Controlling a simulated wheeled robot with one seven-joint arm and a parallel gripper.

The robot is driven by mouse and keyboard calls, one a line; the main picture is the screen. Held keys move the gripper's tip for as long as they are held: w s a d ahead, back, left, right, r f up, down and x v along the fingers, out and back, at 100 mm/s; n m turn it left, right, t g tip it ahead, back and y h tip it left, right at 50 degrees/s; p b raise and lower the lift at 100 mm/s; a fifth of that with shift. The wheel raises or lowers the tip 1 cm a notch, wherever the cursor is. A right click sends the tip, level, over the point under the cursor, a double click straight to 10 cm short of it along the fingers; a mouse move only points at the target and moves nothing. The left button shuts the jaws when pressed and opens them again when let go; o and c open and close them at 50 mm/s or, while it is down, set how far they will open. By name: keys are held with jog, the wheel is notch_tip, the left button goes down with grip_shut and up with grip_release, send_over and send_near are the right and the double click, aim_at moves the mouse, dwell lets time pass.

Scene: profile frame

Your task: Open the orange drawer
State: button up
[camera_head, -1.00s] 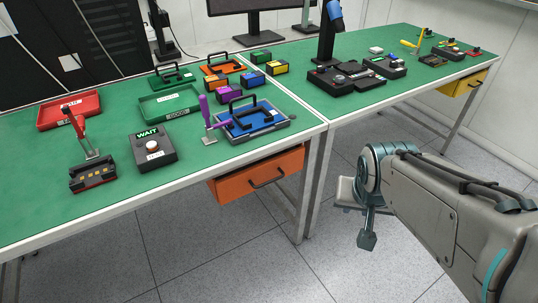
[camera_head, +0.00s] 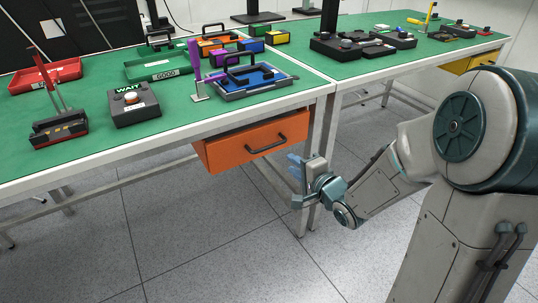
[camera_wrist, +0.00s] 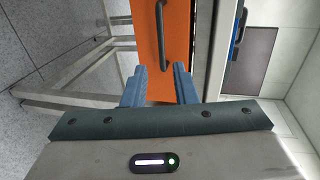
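The orange drawer (camera_head: 230,147) hangs under the green-topped workbench, and its front looks closed against the bench frame. Its dark bar handle (camera_head: 268,146) is on the front panel. My gripper (camera_head: 296,178) is to the right of and a little below the handle, apart from it. In the wrist view the orange drawer (camera_wrist: 150,45) stands ahead, turned on its side, with its handle (camera_wrist: 161,36) running upright. There my gripper (camera_wrist: 160,88) has its two blue fingers spread apart, with nothing between them, and the handle lies beyond in line with the gap.
A metal table leg (camera_head: 322,150) stands just behind my gripper. The workbench (camera_head: 120,165) carries trays, a blue case (camera_head: 250,82) and a button box (camera_head: 133,105). A yellow drawer (camera_head: 480,63) is under the far bench. The floor before the drawer is clear.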

aim_at(269, 147)
jog(key=b+x, duration=0.3)
jog(key=x, duration=1)
jog(key=shift+w+a+f, duration=0.1)
jog(key=shift+w+a, duration=0.15)
jog(key=shift+w, duration=0.1)
grip_shut()
